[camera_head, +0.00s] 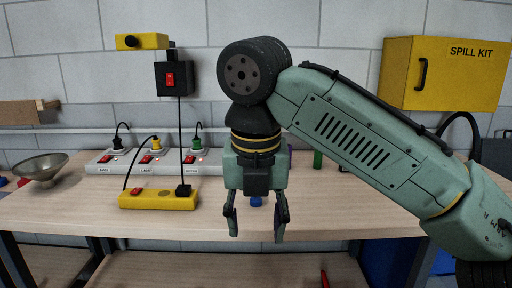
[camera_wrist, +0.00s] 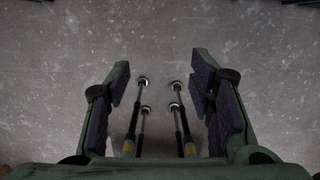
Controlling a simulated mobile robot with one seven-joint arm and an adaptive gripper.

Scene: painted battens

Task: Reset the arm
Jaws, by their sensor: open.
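My gripper (camera_head: 256,228) hangs from the green arm in front of the workbench's front edge, pointing down, with its two fingers spread. In the wrist view my gripper (camera_wrist: 161,105) shows its purple-padded fingers wide apart, with nothing between them but a grey speckled floor (camera_wrist: 160,40) far below. My arm comes in from the right and bends at a dark joint above the gripper. Part of the bench and the things behind the arm are hidden.
The wooden workbench (camera_head: 60,212) holds a metal bowl (camera_head: 42,167), a grey power strip (camera_head: 102,169) with plugs and a yellow power strip (camera_head: 150,200). A yellow spill kit cabinet (camera_head: 442,73) hangs at the right. A blue object (camera_head: 256,202) sits behind the gripper.

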